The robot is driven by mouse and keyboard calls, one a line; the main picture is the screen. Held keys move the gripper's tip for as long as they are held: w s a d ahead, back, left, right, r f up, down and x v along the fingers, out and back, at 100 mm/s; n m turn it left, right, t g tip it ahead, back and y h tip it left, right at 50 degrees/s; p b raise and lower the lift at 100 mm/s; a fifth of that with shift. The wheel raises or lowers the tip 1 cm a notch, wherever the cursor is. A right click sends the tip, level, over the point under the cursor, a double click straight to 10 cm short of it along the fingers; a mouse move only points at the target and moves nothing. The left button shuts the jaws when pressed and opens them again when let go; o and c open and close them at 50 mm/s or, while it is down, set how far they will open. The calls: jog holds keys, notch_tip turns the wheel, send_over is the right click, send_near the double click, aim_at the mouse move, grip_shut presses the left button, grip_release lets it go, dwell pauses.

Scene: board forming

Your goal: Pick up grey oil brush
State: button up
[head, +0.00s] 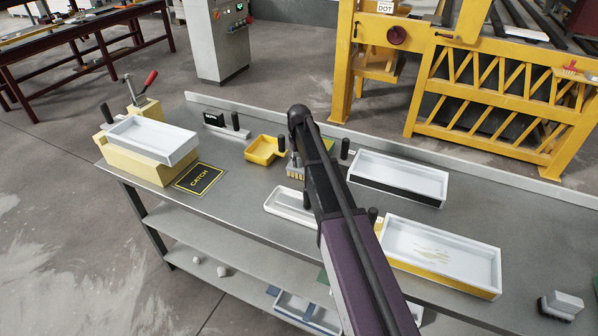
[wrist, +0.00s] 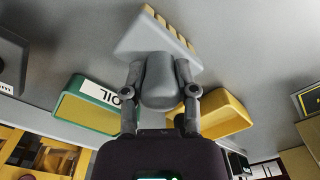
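The grey oil brush (wrist: 160,48) has a wide grey head with pale tan bristles and a rounded grey handle. In the wrist view its handle lies between the two fingers of my gripper (wrist: 160,80), which press against both sides. In the head view the brush (head: 295,168) shows bristles down beside my arm, near the yellow tray; my arm hides much of my gripper. I cannot tell whether the bristles touch the table. A green-edged tray labelled OIL (wrist: 88,105) is close by in the wrist view.
On the grey table (head: 230,215) stand a yellow tray (head: 264,150), white-lined trays at right (head: 400,178) and front right (head: 440,255), a white tray (head: 290,205) under my arm, a CATCH mat (head: 199,180) and a white tray on a cream block (head: 152,140). Black posts stand between them.

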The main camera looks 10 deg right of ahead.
grip_shut()
notch_tip(320, 180, up, 3)
jog(key=p, duration=0.3)
jog(key=shift+f, duration=0.15)
jog(key=s+d+r+p, duration=0.1)
jog(key=s+d, duration=0.2)
jog(key=s, duration=0.4)
jog(key=s+d+r+p, duration=0.1)
jog(key=s+d, duration=0.1)
jog(key=s, duration=0.6)
jog(key=shift+d, duration=0.4)
jog(key=shift+r, duration=0.1)
jog(key=shift+o, duration=2.1)
grip_release()
grip_shut()
